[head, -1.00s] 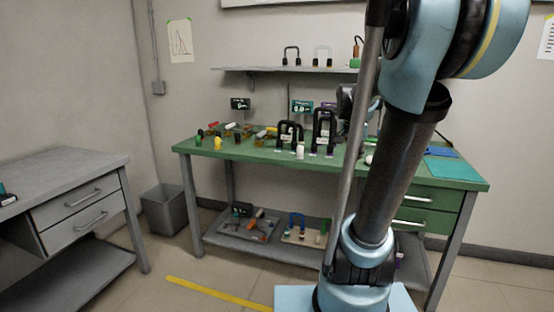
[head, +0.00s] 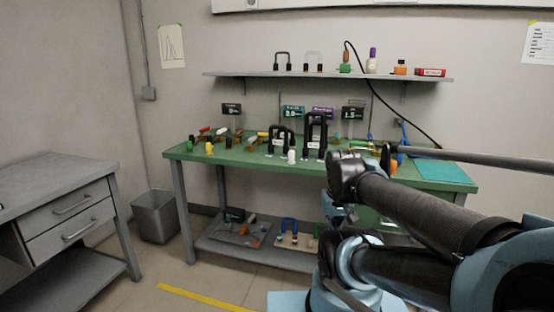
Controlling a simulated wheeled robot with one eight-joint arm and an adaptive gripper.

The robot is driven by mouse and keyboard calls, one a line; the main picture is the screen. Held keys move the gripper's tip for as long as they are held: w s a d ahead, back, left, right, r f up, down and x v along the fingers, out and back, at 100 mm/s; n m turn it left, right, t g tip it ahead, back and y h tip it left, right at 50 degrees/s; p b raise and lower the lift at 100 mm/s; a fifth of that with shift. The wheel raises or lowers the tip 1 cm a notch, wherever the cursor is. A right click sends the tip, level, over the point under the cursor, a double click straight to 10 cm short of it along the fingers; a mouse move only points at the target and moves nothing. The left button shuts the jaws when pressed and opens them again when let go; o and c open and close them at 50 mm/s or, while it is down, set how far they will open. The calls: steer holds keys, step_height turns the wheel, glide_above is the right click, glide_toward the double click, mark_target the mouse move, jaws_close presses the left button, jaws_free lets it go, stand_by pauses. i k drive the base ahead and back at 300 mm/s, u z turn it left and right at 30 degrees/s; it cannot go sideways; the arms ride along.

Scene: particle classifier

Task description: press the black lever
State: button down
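The green workbench (head: 190,154) stands ahead, crowded with small parts. Two black arch-shaped frames stand at its middle, a shorter one (head: 271,137) and a taller one (head: 325,128). A small dark upright piece (head: 192,140) stands near the front left edge, beside a yellow one (head: 209,147). At this size I cannot tell which dark part is the black lever. My arm (head: 440,212) reaches in from the right, and its dark near joint (head: 346,172) overlaps the bench's front edge. I cannot make out gripper fingers. My arm hides part of the bench's right side.
A shelf (head: 235,75) above the bench holds arches, bottles and boxes. A lower shelf (head: 215,247) carries trays. A grey drawer desk (head: 60,185) and a bin (head: 155,215) stand at left. The floor before the bench is clear around a yellow stripe (head: 200,297).

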mark_target(377, 145)
steer(key=k, duration=1)
steer(key=z, duration=0.6)
steer(key=i, duration=1.05)
